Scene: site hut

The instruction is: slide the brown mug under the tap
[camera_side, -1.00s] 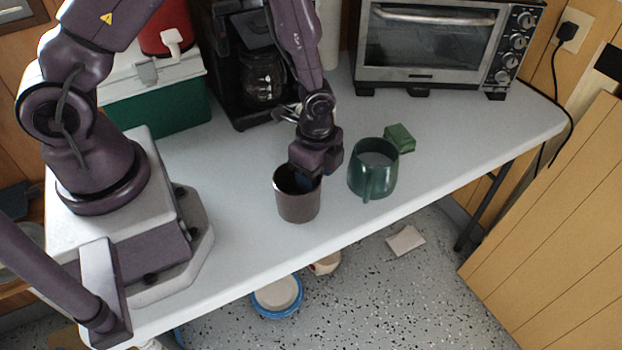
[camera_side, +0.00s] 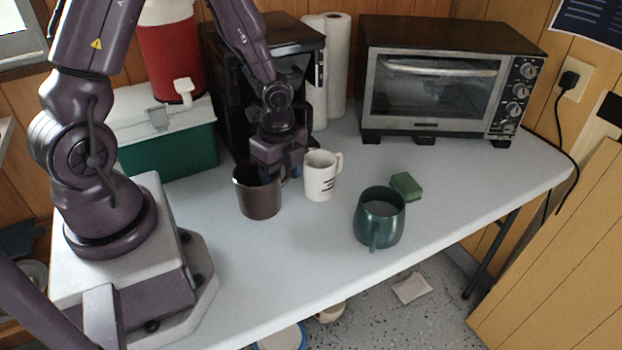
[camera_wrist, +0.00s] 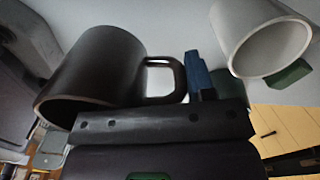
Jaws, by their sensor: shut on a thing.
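The brown mug (camera_side: 260,201) stands upright on the white table, in front of the black coffee maker. My gripper (camera_side: 272,172) is low at the mug's back right side, shut on it. The wrist view shows the mug's dark body (camera_wrist: 98,68) and its handle beside a blue fingertip (camera_wrist: 198,75); the exact grip is partly hidden. The white tap (camera_side: 184,89) is on the red water jug (camera_side: 171,60), which stands on the green cooler with a white lid (camera_side: 180,148), behind and left of the mug.
A white mug (camera_side: 319,178) stands close right of my gripper; it also shows in the wrist view (camera_wrist: 245,25). A green mug (camera_side: 379,218), green block (camera_side: 406,186) and toaster oven (camera_side: 430,85) are further right.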

